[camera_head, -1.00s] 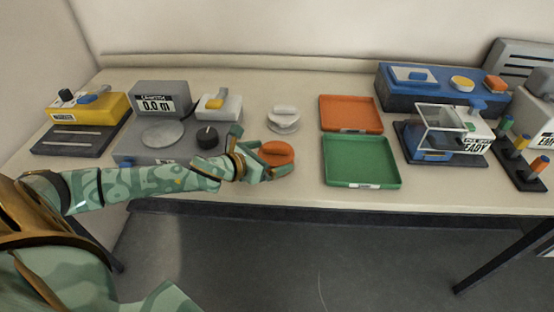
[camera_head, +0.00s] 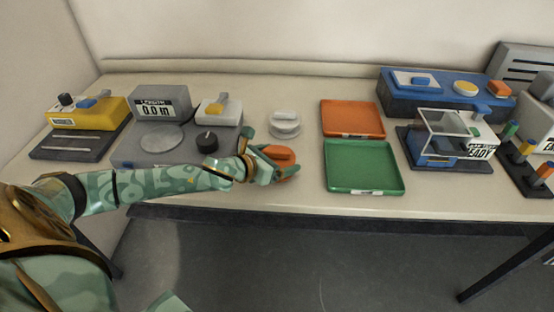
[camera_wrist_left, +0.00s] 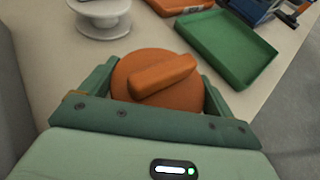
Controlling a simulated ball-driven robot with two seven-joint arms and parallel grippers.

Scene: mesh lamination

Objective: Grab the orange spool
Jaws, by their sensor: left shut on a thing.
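The orange spool (camera_head: 283,158) is near the front edge of the table, right of the grey measuring device. It is a round orange disc with a raised bar across its top, clear in the left wrist view (camera_wrist_left: 165,78). My left gripper (camera_head: 272,163) reaches in from the left and is shut on the spool, with one green finger on each side of it in the left wrist view (camera_wrist_left: 160,92). Whether the spool touches the table is hard to tell. My right gripper is not in view.
A white spool (camera_head: 285,124) stands just behind the orange one. An orange tray (camera_head: 352,135) and a green tray (camera_head: 364,190) lie to the right. The grey measuring device (camera_head: 130,152) with a black knob lies left, under my forearm.

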